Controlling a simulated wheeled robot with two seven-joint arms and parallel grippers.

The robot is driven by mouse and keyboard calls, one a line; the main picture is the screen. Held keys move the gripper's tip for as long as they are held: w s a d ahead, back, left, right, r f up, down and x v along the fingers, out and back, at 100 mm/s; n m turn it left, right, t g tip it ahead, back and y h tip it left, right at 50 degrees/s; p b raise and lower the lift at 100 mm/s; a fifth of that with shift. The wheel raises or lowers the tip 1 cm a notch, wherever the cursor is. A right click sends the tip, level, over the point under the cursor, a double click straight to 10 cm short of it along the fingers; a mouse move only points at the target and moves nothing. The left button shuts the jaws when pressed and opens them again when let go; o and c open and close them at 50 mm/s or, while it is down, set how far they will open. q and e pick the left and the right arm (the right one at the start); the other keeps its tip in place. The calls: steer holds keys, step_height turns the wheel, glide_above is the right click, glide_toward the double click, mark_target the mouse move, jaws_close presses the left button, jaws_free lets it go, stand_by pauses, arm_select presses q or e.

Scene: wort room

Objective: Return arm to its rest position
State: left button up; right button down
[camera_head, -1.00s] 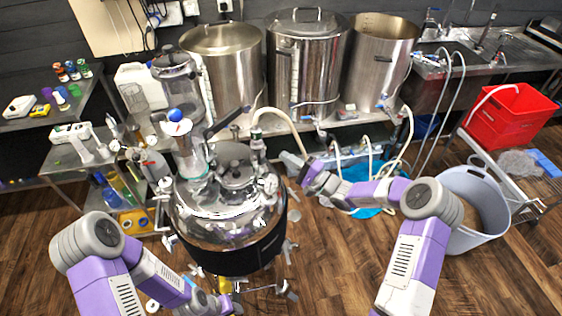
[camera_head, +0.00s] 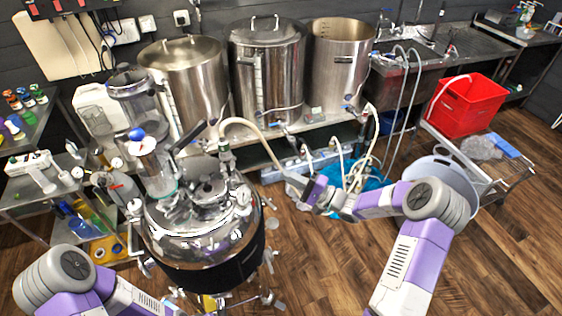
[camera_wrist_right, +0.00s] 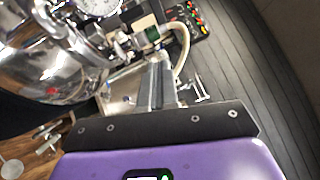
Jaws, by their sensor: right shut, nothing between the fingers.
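My right arm comes in from the lower right in the head view. Its gripper (camera_head: 291,182) points left and is held just right of the big steel kettle (camera_head: 205,235), with a visible gap of floor between them. The gripper is shut and empty. In the right wrist view its closed fingers (camera_wrist_right: 163,85) reach up the middle, with the shiny kettle (camera_wrist_right: 50,70) at the left. My left arm shows at the lower left; its gripper is out of the picture below.
A hose (camera_head: 250,128) arches from the kettle's top near my right gripper. Tall steel pots (camera_head: 265,75) stand on the back bench. A grey bin (camera_head: 455,195) stands behind my right arm, near a red crate (camera_head: 470,105). Wooden floor (camera_head: 330,265) is clear between kettle and right arm.

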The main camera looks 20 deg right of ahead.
steer(key=s+a+f+n+g+h, duration=0.1)
steer(key=s+a+f+g, duration=0.45)
steer(key=f, duration=0.25)
steer(key=s+a+f+n+g, duration=0.1)
steer(key=s+a+f+g, duration=0.4)
steer(key=a+f, duration=0.2)
steer(key=s+a+f+n+g+h+b, duration=0.1)
steer(key=s+f+n+h, duration=0.6)
steer(key=s+f, duration=0.8)
steer(key=shift+s+f+g+h+b, duration=0.35)
steer(key=shift+s+g+h+b, duration=0.35)
steer(key=shift+g+h, duration=0.5)
steer(key=shift+a, duration=0.1)
